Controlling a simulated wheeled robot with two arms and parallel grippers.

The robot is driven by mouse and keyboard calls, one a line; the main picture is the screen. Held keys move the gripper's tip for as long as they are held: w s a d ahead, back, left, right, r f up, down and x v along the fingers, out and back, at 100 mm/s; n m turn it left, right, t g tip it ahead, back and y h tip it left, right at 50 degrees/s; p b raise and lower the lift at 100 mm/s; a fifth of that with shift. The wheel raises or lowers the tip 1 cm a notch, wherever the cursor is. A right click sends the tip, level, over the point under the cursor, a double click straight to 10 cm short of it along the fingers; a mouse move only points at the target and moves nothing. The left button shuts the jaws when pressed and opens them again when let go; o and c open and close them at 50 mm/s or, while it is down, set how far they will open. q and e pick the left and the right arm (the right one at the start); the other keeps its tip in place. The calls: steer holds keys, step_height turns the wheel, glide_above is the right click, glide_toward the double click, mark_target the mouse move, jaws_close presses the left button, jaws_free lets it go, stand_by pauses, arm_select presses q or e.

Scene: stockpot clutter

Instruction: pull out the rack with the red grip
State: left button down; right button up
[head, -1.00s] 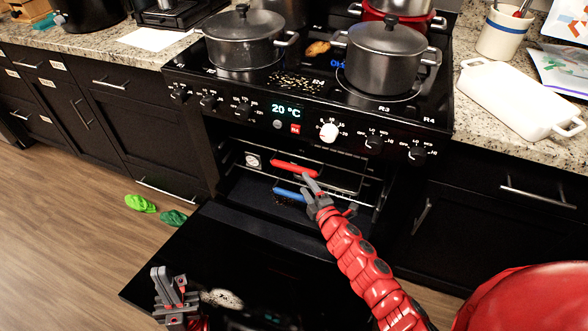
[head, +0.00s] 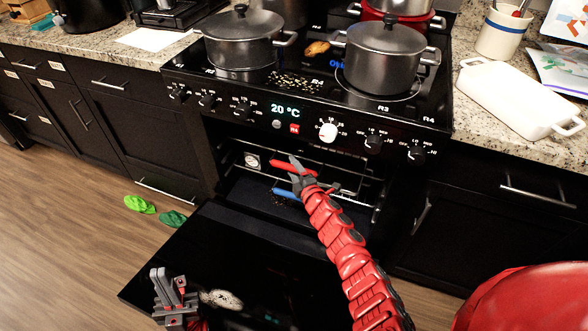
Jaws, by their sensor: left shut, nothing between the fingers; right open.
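The oven door is folded down and its cavity is open. The red grip (head: 281,166) is on the front of the upper rack (head: 345,180). A blue grip (head: 285,193) is on a rack below it. My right gripper (head: 296,164) is open, with its fingertips at the red grip and hiding part of it. I cannot tell whether the grip lies between the fingers. My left gripper (head: 160,275) is shut and empty, low over the open oven door (head: 205,240), away from the racks.
A round dial (head: 252,161) sits at the cavity's left. Dark pots (head: 385,60) stand on the cooktop above. Green slippers (head: 139,204) lie on the floor at left. A white dish (head: 515,100) is on the right counter.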

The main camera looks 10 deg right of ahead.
jaws_close()
stand_by(1.3)
